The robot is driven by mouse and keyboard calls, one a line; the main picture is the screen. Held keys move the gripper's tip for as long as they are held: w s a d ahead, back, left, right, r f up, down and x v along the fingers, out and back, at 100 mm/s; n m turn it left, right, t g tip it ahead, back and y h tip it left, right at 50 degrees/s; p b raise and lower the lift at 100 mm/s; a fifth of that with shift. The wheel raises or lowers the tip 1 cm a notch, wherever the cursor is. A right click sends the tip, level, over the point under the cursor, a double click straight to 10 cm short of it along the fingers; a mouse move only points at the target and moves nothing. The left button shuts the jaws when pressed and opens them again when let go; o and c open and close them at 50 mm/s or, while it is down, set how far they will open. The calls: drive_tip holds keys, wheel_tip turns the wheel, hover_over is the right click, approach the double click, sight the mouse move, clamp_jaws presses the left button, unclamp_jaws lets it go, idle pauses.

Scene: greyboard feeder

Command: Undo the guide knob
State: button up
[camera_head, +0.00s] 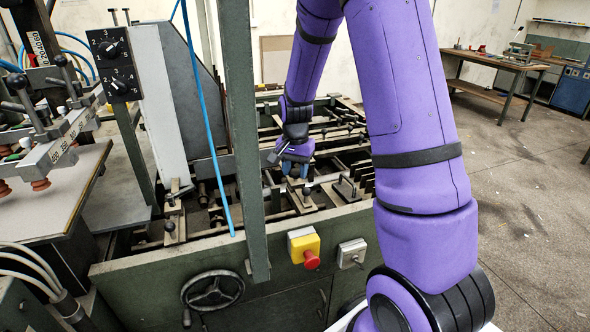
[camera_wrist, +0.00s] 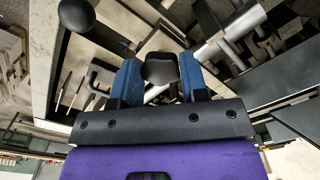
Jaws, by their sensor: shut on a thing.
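In the wrist view, the black guide knob (camera_wrist: 160,68) sits between the two blue-padded fingers of my gripper (camera_wrist: 160,78). My gripper is shut on it. The knob's top faces the camera; its stem below is mostly hidden. In the head view, my gripper (camera_head: 295,170) points down into the open frame of the feeder machine (camera_head: 340,228), and the held knob is hidden by the fingers there.
A round black ball knob (camera_wrist: 77,14) stands close to the left finger. A metal rod (camera_wrist: 222,42) runs past on the right. A green upright post (camera_head: 240,120) with a blue hose stands left of my arm. A red stop button (camera_head: 311,259) is on the front panel.

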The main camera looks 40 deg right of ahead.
drive_tip(key=n, duration=0.5)
drive_tip(key=shift+d+n, duration=0.1)
drive_tip(key=shift+n, duration=0.2)
drive_tip(key=n, duration=1)
drive_tip(key=shift+d, duration=0.15)
drive_tip(key=n, duration=0.4)
drive_tip(key=shift+n, duration=0.4)
drive_tip(key=o, duration=0.9)
